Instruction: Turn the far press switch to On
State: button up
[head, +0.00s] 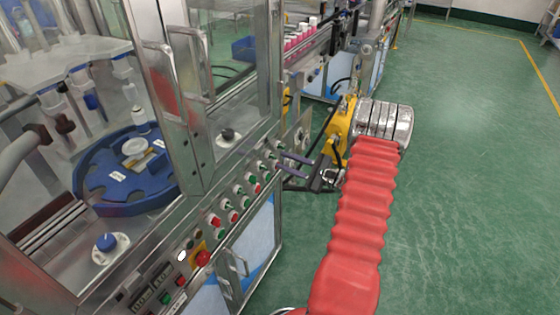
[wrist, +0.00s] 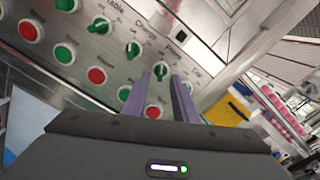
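A row of green rotary switches runs along the steel control panel (head: 222,190). In the wrist view, the far green switch (wrist: 161,71) lies at the fingertips of my gripper (wrist: 160,76), which is open with one purple finger on each side of it. Whether the fingers touch the switch I cannot tell. Another green switch (wrist: 132,50) is beside it, its knob roughly upright in the picture. The label near the far switch is too small to read surely. In the head view, my gripper (head: 292,160) reaches the panel's far end from the right.
Red and green push buttons, such as a red button (wrist: 154,112), sit below the switches. A red emergency stop (head: 202,258) is at the near end. A blue turntable (head: 128,195) stands behind the glass guard. Green floor (head: 450,180) is clear to the right.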

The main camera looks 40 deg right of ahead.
aim_at(273, 157)
jog(key=shift+x, duration=1.2)
jog(key=shift+c, duration=0.4)
